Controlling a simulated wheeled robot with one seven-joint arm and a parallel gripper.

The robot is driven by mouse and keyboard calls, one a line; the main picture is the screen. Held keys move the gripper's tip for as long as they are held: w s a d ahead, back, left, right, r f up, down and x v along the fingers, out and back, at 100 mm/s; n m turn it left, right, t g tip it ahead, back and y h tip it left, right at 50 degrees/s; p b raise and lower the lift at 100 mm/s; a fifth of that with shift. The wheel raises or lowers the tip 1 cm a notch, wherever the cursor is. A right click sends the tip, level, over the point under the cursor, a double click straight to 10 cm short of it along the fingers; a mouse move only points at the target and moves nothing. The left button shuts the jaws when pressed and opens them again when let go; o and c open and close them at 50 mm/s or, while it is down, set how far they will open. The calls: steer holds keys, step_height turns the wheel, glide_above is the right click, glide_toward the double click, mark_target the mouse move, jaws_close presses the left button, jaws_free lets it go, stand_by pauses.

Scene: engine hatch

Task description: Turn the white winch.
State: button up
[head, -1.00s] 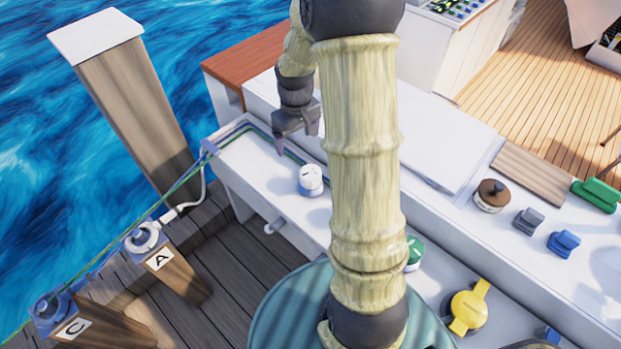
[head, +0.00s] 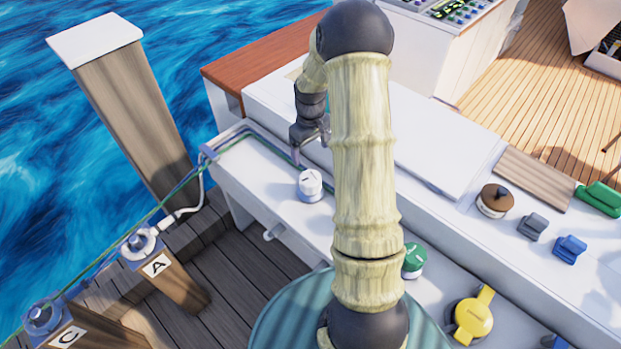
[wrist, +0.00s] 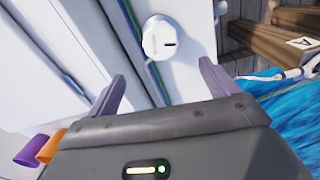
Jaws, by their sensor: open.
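The white winch (head: 310,184) is a small white drum with a dark mark on top, standing on the white side deck. It also shows in the wrist view (wrist: 159,37), beyond my fingertips and roughly between them. My gripper (head: 311,160) is just above and behind the winch in the head view. In the wrist view my gripper (wrist: 162,72) has its two grey-purple fingers spread wide with nothing between them. The fingers appear apart from the winch.
A green winch (head: 414,262), a yellow one (head: 474,314) and a brown one (head: 495,200) stand along the deck. Green and blue lines (head: 225,143) run along the deck edge near the white winch. A wooden post (head: 135,115) rises at left.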

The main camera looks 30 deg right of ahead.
mark_target(311, 177)
step_height(311, 177, down, 14)
steer(key=shift+r, duration=0.1)
steer(key=shift+c, duration=0.5)
steer(key=c, duration=0.9)
